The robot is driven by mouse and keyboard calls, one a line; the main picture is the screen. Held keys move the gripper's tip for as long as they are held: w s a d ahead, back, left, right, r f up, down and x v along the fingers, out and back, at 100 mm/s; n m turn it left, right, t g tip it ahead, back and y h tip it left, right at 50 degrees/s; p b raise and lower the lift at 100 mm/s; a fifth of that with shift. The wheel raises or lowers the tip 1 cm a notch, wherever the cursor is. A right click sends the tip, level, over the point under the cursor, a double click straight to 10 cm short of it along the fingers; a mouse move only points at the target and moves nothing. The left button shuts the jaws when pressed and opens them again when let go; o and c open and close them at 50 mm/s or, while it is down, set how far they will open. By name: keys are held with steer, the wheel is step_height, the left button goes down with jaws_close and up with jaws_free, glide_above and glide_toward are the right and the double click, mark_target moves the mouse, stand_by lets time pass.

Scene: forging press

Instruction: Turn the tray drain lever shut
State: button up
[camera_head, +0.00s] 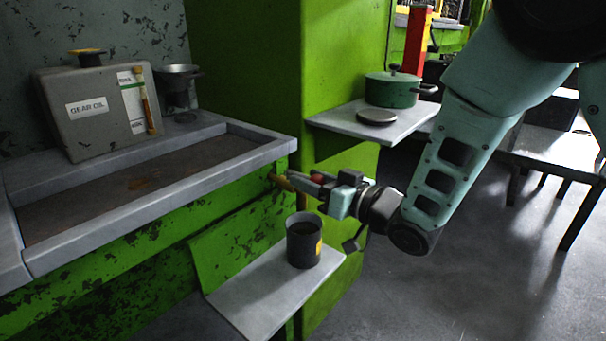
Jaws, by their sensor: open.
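The grey tray (205,146) has raised rims, a rusty floor, and sits along the green press body. A small brass-coloured drain fitting (277,180) sticks out below the tray's right front corner. A red piece (318,178), which looks like the lever's grip, shows among my gripper's fingers. My gripper (300,181) reaches in from the right at the fitting, with its jaws open around or right beside the red piece. The fingers hide most of the lever, so its angle and any contact cannot be told.
A dark mug-like container (304,241) stands on a grey shelf (254,298) just below my gripper. A green pot (391,90) is on a side shelf (345,122). Floor is clear at lower right.

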steer(key=shift+x, duration=1.3)
jaws_close()
